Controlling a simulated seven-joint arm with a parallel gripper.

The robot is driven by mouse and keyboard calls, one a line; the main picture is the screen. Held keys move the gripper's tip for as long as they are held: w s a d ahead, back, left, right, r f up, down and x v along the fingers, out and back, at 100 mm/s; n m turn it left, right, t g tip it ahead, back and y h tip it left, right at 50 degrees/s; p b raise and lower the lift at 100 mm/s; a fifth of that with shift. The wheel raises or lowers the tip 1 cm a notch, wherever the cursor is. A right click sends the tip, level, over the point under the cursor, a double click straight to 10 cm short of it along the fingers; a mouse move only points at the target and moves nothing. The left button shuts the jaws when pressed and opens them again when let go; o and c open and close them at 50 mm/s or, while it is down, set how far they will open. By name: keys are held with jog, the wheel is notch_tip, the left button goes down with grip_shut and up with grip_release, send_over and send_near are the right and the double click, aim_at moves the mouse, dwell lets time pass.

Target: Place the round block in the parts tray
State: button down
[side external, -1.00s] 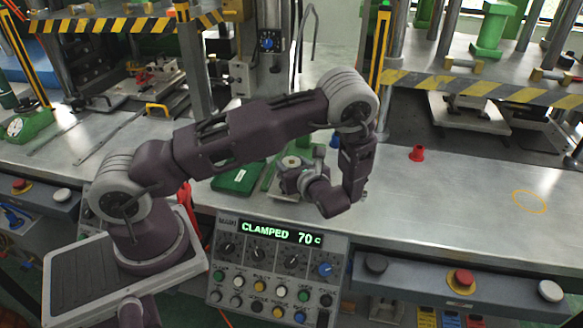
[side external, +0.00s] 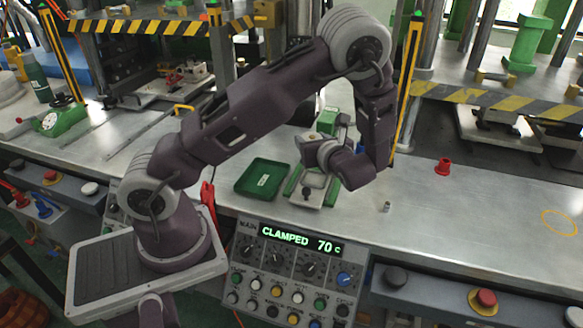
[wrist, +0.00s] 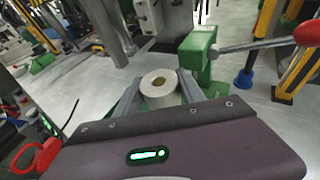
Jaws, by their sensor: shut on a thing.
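The parts tray (side external: 262,192) is a shallow green tray on the bench, left of my gripper. A small metal fixture (side external: 312,190) lies below my gripper, right of the tray.
A green clamp body (wrist: 200,56) with a red-knobbed lever (wrist: 255,45) stands close to the right of the block. The control panel (side external: 290,272) reads CLAMPED 70 C.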

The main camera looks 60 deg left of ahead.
send_over(259, 186)
jog(key=f, duration=0.2)
notch_tip(259, 186, down, 10)
jog(key=shift+d+r, duration=0.1)
jog(key=shift+r, duration=0.15)
jog(key=shift+f, duration=0.15)
jog(key=c, duration=1)
grip_release()
